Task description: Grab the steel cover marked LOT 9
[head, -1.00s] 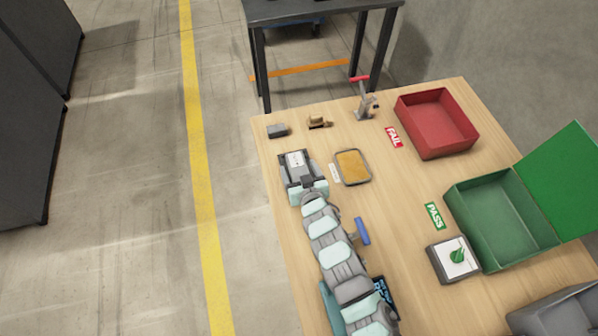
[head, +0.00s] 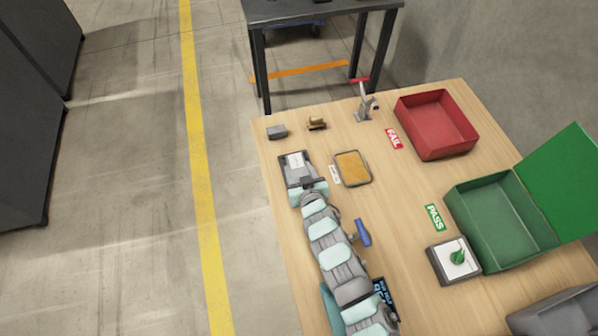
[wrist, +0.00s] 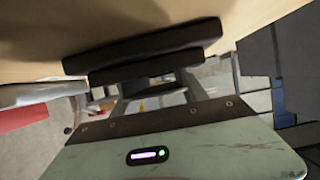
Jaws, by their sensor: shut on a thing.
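In the wrist view the two dark fingers (wrist: 150,57) lie close together near the tabletop. The part between them is hidden.
A tan-filled tray (head: 352,168) sits right of my gripper. A grey block (head: 277,132), a brown part (head: 317,123) and a red-handled clamp (head: 365,103) stand beyond. A red bin (head: 437,135) and an open green box (head: 490,225) are at the right.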

